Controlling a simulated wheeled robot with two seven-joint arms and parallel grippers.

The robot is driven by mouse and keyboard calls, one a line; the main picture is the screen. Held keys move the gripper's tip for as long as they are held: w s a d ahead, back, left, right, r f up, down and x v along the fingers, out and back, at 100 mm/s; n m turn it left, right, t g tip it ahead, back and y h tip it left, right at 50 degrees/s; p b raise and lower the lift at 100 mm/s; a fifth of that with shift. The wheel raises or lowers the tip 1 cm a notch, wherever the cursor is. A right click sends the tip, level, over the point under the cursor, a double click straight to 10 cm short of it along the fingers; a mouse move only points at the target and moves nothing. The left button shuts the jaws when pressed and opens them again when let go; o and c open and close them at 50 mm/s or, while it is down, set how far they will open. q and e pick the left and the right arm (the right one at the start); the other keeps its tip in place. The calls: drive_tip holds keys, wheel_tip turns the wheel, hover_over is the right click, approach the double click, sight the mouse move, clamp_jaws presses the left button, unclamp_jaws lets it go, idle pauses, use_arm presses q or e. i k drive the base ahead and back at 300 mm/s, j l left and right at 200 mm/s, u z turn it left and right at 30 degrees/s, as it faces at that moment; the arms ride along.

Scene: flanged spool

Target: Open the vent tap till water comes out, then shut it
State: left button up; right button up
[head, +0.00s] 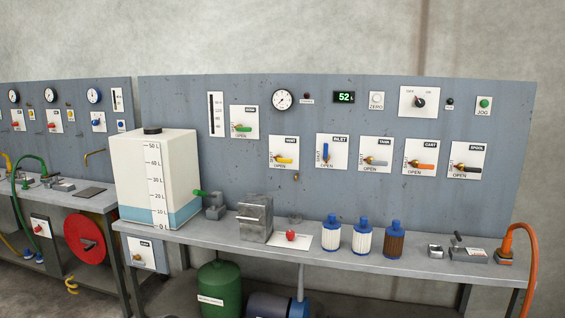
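The vent tap (286,160) is a yellow lever on a white plate marked VENT, on the grey panel left of the blue inlet lever (326,153). The yellow lever lies nearly level, tilted slightly down to the right; the plate has OPEN printed below it. A small brass spout (296,177) sits under the plate's right edge. I see no water coming from it, though it is very small here. Neither of my grippers is in view.
A white tank (155,170) with blue water near its bottom stands at the bench's left end. The bench (330,254) also carries a grey metal block (255,222), three blue-capped cartridges (363,238) and an orange hose (528,255).

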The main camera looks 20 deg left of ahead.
sight(278, 158)
drive_tip(key=i+j, duration=0.2)
drive_tip(key=i, duration=0.3)
drive_tip(key=i+j, duration=0.15)
drive_tip(key=i, duration=0.35)
drive_tip(key=i+j+u, duration=0.1)
drive_tip(key=i, duration=0.4)
drive_tip(key=i+j, duration=0.25)
drive_tip(key=i, duration=0.25)
